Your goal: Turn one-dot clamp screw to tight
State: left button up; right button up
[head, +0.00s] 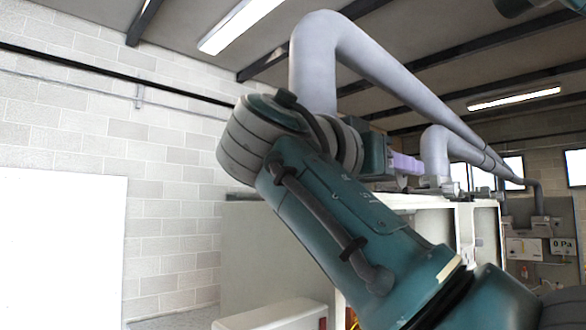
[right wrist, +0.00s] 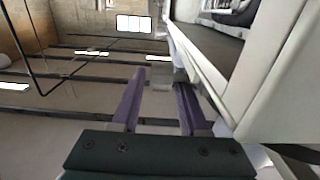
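My right gripper (head: 407,164) has purple fingers and is raised over the top of a white cabinet (head: 270,245), just left of the foot of a grey flue pipe (head: 435,150). Grey metal fittings (head: 440,185) sit at that pipe's foot. In the right wrist view the right gripper (right wrist: 160,80) is open, with a clear gap between its fingers. A small grey part shows beyond the fingertips, too blurred to name. I cannot make out the one-dot clamp screw or any dot marks. My left gripper is not in view.
A large grey pipe (head: 315,60) rises behind my right arm and bends away to the right. The cabinet's pale side (right wrist: 285,95) stands close on the right in the right wrist view. A box reading 0 Pa (head: 563,244) hangs at the far right.

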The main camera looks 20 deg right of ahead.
grip_shut()
dwell(0.5)
jog(key=shift+y+b, duration=0.45)
jog(key=shift+y, duration=0.35)
jog(key=shift+w+d+r+g+y, duration=0.1)
jog(key=shift+g+y, duration=0.5)
jog(key=shift+y, duration=0.4)
jog(key=shift+d+f+g+y+p, duration=0.1)
jog(key=shift+g+y+p, duration=0.25)
jog(key=shift+y, duration=0.4)
jog(key=shift+d+f+g+y+p, duration=0.1)
jog(key=shift+g+y, duration=0.35)
jog(key=shift+y, duration=0.3)
jog(key=shift+o, duration=1.3)
grip_release()
